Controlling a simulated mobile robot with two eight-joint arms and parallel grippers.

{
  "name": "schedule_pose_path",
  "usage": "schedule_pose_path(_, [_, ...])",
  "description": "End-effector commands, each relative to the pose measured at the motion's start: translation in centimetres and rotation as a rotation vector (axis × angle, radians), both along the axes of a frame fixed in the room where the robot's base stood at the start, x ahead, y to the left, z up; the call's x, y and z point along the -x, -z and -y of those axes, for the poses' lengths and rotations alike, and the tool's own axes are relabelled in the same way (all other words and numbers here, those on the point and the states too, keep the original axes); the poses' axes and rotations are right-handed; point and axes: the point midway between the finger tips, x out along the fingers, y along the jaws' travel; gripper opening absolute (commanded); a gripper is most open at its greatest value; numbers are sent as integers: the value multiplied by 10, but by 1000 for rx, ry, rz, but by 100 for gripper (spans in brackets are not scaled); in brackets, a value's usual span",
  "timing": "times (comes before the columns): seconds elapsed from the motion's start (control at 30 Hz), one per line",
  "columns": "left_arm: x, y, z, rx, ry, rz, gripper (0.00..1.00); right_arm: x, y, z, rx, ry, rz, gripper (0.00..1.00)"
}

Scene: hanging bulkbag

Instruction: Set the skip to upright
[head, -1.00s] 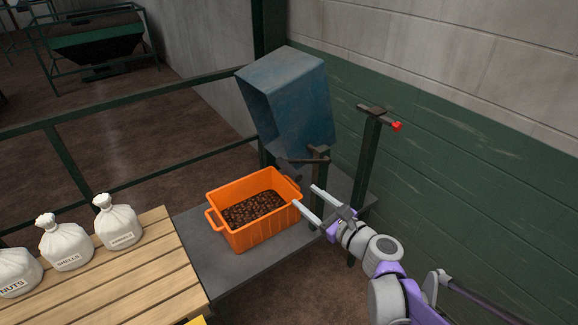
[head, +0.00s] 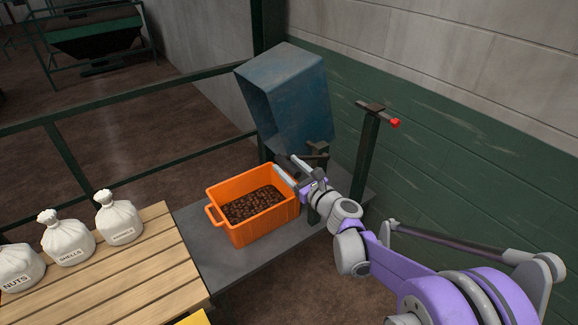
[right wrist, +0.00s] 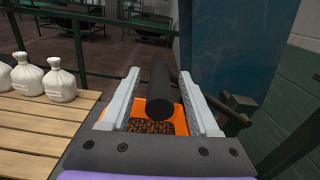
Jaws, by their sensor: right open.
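The blue skip (head: 290,100) is tilted, its open mouth facing down and left above the orange crate. It also fills the upper right of the right wrist view (right wrist: 235,40). A dark round handle bar (right wrist: 159,95) shows between the fingers of my right gripper (head: 289,168) in the right wrist view. The fingers are open, one on each side of the bar, and I cannot tell whether they touch it. In the head view the gripper hides most of this bar. My left gripper is out of view.
The orange crate (head: 228,231) of brown pieces stands on a grey platform (head: 222,275) just below the gripper. A post with a red-tipped lever (head: 393,123) stands right of the skip. White sacks (head: 119,220) sit on a slatted wooden table (head: 150,260). A green-and-white wall closes the right.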

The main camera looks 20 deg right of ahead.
Motion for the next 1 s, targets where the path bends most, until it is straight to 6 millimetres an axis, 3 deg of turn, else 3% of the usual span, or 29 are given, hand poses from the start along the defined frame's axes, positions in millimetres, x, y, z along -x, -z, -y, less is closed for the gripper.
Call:
schedule_pose_path(0.2, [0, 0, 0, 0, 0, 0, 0, 0, 0, 0, 0, 0, 0, 62])
schedule_pose_path(0.23, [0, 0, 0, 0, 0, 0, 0, 0, 0, 0, 0, 0, 0, 58])
schedule_pose_path(0.57, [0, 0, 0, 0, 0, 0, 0, 0, 0, 0, 1, -1, 0, 0])
schedule_pose_path(1.0, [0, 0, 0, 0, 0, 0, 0, 0, 0, 0, 1, -1, 0, 0])
